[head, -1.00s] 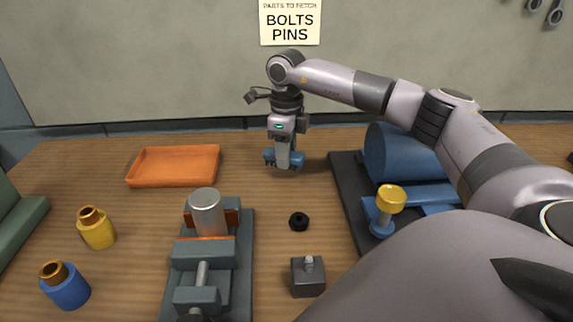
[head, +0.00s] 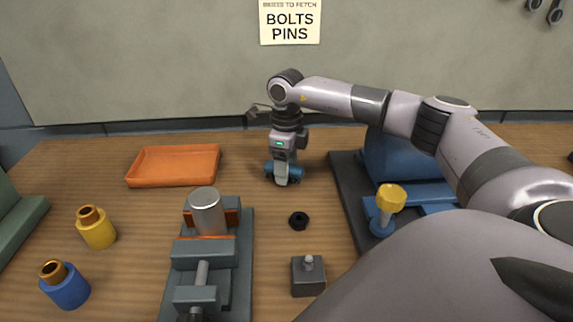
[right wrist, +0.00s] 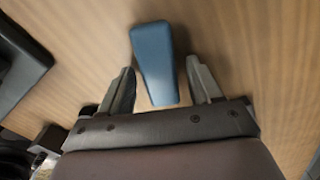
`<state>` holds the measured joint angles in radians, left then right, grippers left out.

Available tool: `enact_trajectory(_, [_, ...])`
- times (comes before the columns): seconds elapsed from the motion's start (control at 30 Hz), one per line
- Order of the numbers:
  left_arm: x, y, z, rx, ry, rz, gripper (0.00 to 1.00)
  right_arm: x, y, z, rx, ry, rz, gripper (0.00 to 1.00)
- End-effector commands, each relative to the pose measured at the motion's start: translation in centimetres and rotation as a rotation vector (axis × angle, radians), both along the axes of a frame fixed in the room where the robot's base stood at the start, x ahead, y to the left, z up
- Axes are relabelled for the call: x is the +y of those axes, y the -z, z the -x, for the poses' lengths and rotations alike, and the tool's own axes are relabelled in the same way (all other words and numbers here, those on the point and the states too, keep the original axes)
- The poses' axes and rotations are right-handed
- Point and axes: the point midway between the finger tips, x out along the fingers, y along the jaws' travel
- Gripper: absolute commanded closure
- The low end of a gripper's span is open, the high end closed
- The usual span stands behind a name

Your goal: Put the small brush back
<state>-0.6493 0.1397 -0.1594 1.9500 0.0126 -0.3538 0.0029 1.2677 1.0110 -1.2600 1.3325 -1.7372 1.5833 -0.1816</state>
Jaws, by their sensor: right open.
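My right gripper (head: 282,182) is low over the back middle of the table, pointing down. A blue piece (head: 297,172) shows on both sides of its fingers. In the right wrist view the open fingers (right wrist: 160,72) stand either side of a blue tapered block (right wrist: 153,55), with gaps beside it. This may be the small brush; no bristles show, so I cannot be sure. I cannot tell whether it touches the table. My left gripper is not in view.
An orange tray (head: 173,180) lies to the left. A grey clamp fixture with a metal cylinder (head: 207,212), a black nut (head: 299,220) and a grey block (head: 308,282) stand in front. A blue casing on a dark base (head: 345,180) is at right. Yellow (head: 97,232) and blue bottles (head: 66,290) stand left.

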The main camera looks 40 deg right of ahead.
Motion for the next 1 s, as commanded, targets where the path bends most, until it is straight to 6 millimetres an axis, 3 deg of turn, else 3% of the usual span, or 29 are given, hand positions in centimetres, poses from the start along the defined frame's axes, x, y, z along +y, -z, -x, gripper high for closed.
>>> enact_trajectory(0.23, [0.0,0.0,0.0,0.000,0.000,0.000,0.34,0.0,-2.0,-0.1,-0.004,-0.001,0.000,0.37])
enact_trajectory(0.5, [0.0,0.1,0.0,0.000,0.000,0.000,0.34,0.0,-7.9,-0.1,-0.005,-0.001,-0.001,0.37])
enact_trajectory(0.7, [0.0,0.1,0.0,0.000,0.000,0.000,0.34,0.1,-11.1,-0.1,-0.003,-0.001,0.000,0.37])
enact_trajectory(1.0, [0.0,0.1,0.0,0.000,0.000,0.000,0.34,0.0,-12.4,0.0,0.000,-0.001,0.000,0.37])
